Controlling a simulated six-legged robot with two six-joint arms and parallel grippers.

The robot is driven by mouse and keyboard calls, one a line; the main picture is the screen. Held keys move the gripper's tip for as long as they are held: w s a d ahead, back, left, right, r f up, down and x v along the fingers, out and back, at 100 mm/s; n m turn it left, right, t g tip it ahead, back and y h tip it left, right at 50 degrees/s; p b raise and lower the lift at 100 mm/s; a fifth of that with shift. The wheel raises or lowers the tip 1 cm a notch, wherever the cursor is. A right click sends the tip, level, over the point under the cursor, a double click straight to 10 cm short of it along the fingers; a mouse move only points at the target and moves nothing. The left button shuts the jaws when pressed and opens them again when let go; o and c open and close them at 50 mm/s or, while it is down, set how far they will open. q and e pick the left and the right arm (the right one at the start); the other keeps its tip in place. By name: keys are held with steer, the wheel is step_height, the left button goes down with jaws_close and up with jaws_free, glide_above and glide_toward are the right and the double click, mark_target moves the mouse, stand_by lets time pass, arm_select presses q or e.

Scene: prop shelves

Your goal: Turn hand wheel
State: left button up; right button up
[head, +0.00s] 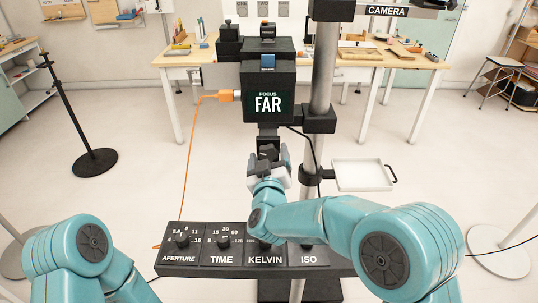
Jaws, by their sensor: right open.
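A black camera box (268,80) with a screen reading "FOCUS FAR" is mounted on a grey column. Below it, a small black part (267,152), which looks like the hand wheel, shows at my right gripper (268,163). The right gripper is open, with its fingers on either side of this part; I cannot tell whether they touch it. The gripper and wrist hide its lower portion. My left arm shows at the lower left, but its gripper is out of view.
A black panel (182,259) with knobs labelled APERTURE, TIME, KELVIN and ISO lies below; my right arm partly covers it. An orange cable (190,150) hangs left of the camera. A white tray (361,175) sits right of the column (322,80). Workbenches (385,62) stand behind.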

steer(key=shift+w+f, duration=0.15)
steer(key=shift+w, duration=0.05)
steer(key=c, duration=1)
steer(key=shift+o, duration=0.2)
steer(key=shift+n, duration=0.3)
steer(key=n, duration=0.1)
steer(key=n+p, duration=0.1)
steer(key=n, duration=0.3)
steer(key=shift+d+r, duration=0.15)
steer(key=shift+r, duration=0.15)
steer(key=n+p, duration=0.2)
steer(key=n, duration=0.4)
steer(key=shift+r, duration=0.1)
steer(key=shift+n, duration=0.3)
